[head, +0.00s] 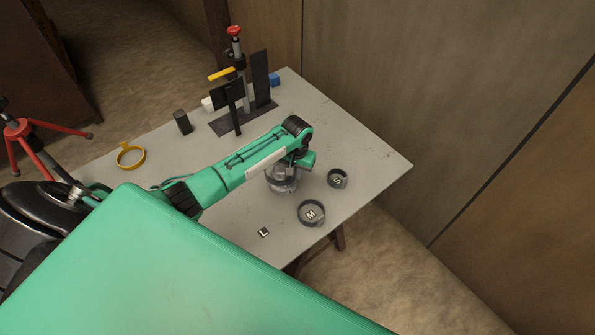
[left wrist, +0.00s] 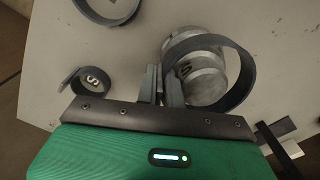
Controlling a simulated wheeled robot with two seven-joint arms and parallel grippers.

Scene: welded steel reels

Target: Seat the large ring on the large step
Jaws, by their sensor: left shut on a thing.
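My left gripper (head: 302,163) is over the stepped steel reel (head: 279,183). In the left wrist view its fingers (left wrist: 164,86) are shut on the wall of the large dark grey ring (left wrist: 248,78). The silvery reel (left wrist: 207,82) shows through the ring's opening, and part of it extends past the ring's far edge. The ring looks off-centre to the reel. I cannot tell its height over the large step or whether they touch. My right gripper is not in view.
The medium ring (head: 301,220) lies around its M label, and the small ring (head: 331,184) around its S label. The L label (head: 263,232) lies bare. A yellow ring (head: 120,161), a dark block (head: 182,122) and a black stand (head: 262,80) are farther back on the table (head: 375,163).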

